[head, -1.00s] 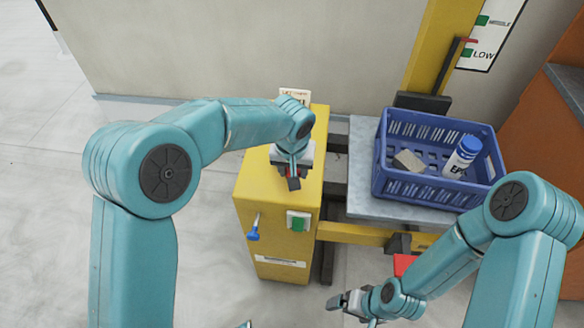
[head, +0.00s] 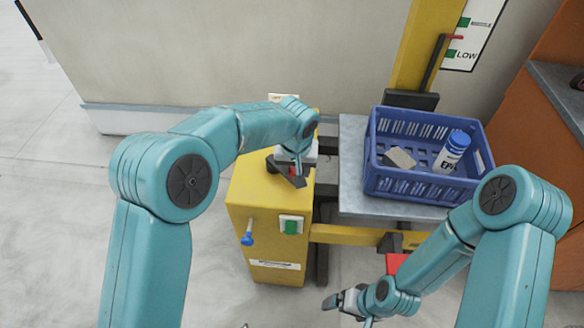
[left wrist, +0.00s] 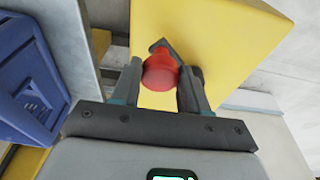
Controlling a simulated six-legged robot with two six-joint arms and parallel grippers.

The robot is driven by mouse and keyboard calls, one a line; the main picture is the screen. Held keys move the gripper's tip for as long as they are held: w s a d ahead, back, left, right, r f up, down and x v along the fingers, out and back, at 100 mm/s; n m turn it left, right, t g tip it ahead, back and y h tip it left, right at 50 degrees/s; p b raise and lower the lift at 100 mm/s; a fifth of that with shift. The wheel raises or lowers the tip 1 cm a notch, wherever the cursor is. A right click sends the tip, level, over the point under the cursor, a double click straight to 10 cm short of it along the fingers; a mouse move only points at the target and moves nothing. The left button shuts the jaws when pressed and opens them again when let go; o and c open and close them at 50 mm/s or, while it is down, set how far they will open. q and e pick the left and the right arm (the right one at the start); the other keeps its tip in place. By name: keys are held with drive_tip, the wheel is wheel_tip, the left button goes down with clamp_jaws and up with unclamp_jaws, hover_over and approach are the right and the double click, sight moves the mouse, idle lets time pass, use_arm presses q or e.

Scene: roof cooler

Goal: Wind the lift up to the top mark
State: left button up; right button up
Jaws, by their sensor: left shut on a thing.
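My left gripper (head: 294,172) reaches over the yellow winch box (head: 240,190) and is shut on a red knob (left wrist: 160,72) on a dark crank arm (left wrist: 165,46). The lift has a yellow mast (head: 412,50) and a grey platform (head: 352,150) carrying a blue crate (head: 400,190). A red pointer (head: 454,37) on the mast stands between the LOW mark (head: 452,54) and the green mark above it (head: 464,22). The top mark is out of view. My right gripper (head: 335,302) is low at the front, empty; its opening is unclear.
The crate holds a white bottle with a blue cap (head: 452,150) and a grey block (head: 399,158). An orange cabinet (head: 530,130) stands right. Floor at left is clear.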

use_arm(q)
drive_tip(key=shift+w+d+r, duration=0.1)
drive_tip(key=shift+w+d, duration=0.1)
drive_tip(key=shift+w, duration=0.1)
drive_tip(key=shift+w+d+r+p, duration=0.15)
drive_tip(key=shift+w+d+p, duration=0.2)
drive_tip(key=shift+w+p, duration=0.2)
drive_tip(key=shift+w+d, duration=0.2)
drive_tip(key=shift+w, duration=0.1)
